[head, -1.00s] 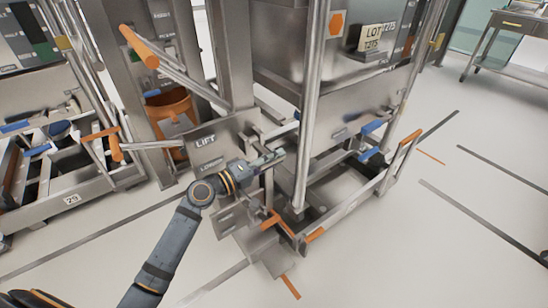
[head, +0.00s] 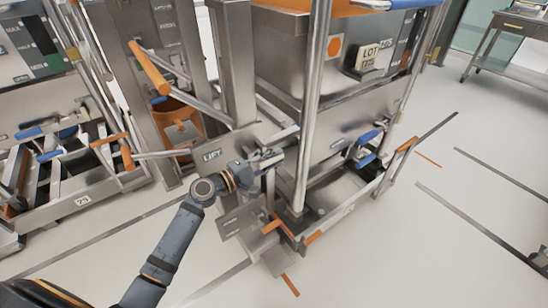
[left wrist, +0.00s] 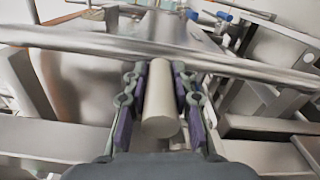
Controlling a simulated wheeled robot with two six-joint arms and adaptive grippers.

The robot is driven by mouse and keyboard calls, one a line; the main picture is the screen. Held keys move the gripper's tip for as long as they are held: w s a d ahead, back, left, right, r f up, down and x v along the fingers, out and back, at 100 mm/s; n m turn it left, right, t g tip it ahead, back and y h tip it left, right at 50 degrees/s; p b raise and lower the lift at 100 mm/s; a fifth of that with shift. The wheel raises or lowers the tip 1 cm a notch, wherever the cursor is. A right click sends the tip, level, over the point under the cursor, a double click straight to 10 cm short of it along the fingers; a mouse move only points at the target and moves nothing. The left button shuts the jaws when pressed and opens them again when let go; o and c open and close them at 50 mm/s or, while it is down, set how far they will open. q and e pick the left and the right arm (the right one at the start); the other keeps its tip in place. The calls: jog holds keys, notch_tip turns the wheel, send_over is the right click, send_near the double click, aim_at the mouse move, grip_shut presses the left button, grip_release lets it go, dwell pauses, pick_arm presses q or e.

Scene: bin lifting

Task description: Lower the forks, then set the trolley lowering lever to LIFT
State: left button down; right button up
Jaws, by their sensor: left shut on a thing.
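My left gripper (head: 268,160) is in front of the trolley's metal frame, just right of the plate marked LIFT (head: 212,155). In the left wrist view its two fingers lie on either side of a pale round handle (left wrist: 159,105), shut on it. In the head view the gripper hides this handle, so I cannot tell the lever's setting. An orange-tipped lever (head: 127,158) sticks out left of the plate. A longer bar with an orange grip (head: 150,68) slopes above it. The forks cannot be made out clearly. My right gripper is not identifiable.
A steel bin (head: 285,60) with a LOT sign (head: 370,55) stands behind a vertical post (head: 312,110). Blue handles (head: 368,135) sit lower right. An orange-tipped pedal assembly (head: 272,226) is near the floor. Another trolley (head: 60,190) stands left. The floor at right is mostly clear.

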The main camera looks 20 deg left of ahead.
pick_arm(q)
jog(key=shift+r, duration=0.1)
pick_arm(e)
jog(key=shift+s+d+f, duration=0.1)
jog(key=shift+f, duration=0.25)
pick_arm(q)
jog(key=c, duration=1.1)
grip_release()
jog(key=shift+a, duration=0.1)
jog(key=v, duration=0.7)
jog(key=shift+s+a, duration=0.1)
jog(key=shift+s, duration=0.05)
